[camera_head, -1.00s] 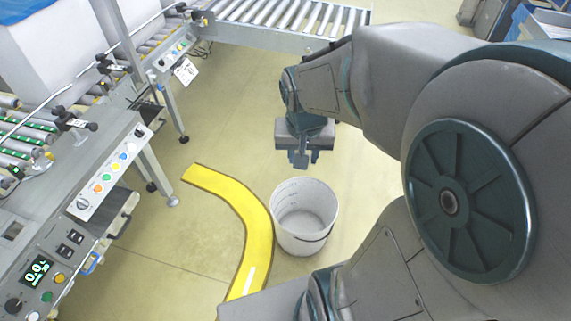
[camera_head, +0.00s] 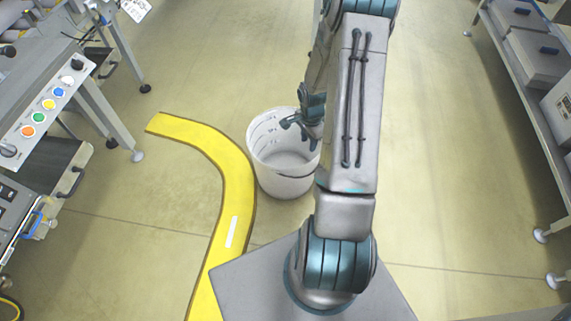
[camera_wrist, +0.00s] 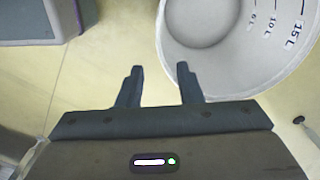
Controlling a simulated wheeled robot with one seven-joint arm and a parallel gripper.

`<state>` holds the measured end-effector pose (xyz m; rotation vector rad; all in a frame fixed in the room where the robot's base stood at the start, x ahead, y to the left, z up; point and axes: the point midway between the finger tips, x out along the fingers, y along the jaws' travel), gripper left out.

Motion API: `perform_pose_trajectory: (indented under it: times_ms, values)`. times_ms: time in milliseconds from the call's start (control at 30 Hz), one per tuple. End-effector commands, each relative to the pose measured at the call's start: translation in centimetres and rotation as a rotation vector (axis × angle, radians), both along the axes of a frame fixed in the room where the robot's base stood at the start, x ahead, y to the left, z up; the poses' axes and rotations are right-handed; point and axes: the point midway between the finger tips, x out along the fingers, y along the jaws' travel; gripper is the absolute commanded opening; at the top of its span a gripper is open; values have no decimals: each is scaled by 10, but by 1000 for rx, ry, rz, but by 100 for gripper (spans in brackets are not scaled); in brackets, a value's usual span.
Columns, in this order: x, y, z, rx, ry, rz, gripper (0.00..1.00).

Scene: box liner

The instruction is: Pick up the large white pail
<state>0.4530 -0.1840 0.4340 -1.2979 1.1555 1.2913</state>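The large white pail (camera_head: 283,178) stands upright on the floor, with its open top facing up. In the wrist view the pail (camera_wrist: 222,75) fills the upper right, and its inside shows volume marks such as 15L and 10L. My gripper (camera_wrist: 160,70) is open with a clear gap between its two fingers, and nothing is between them. Its fingertips are near the pail's rim in the wrist view; I cannot tell whether they touch it.
A yellow curved floor strip (camera_head: 226,165) runs just left of the pail. A machine with coloured buttons (camera_head: 45,110) stands at the left. A shelf rack (camera_head: 530,90) with grey boxes stands at the right. The floor between the pail and rack is mostly clear.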

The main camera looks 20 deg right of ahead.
Motion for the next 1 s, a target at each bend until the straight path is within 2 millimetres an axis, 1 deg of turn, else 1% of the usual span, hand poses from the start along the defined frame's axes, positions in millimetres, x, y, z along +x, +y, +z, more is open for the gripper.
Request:
perform_pose_trajectory:
  times_ms: [33, 167, 300, 400, 500, 700, 900, 1000]
  values:
    - [-1, -1, -10, 4, 1, -12, 33]
    - [-1, -1, -29, 7, 3, -20, 33]
    - [-1, -1, -59, 7, 3, -20, 33]
    - [-1, -1, -77, 7, 4, -19, 33]
    - [-1, -1, -89, 6, 2, -18, 33]
    - [0, -1, -101, 5, 1, -18, 33]
    - [1, -2, -132, 7, 2, -19, 33]
    - [1, -2, -143, 6, 2, -18, 33]
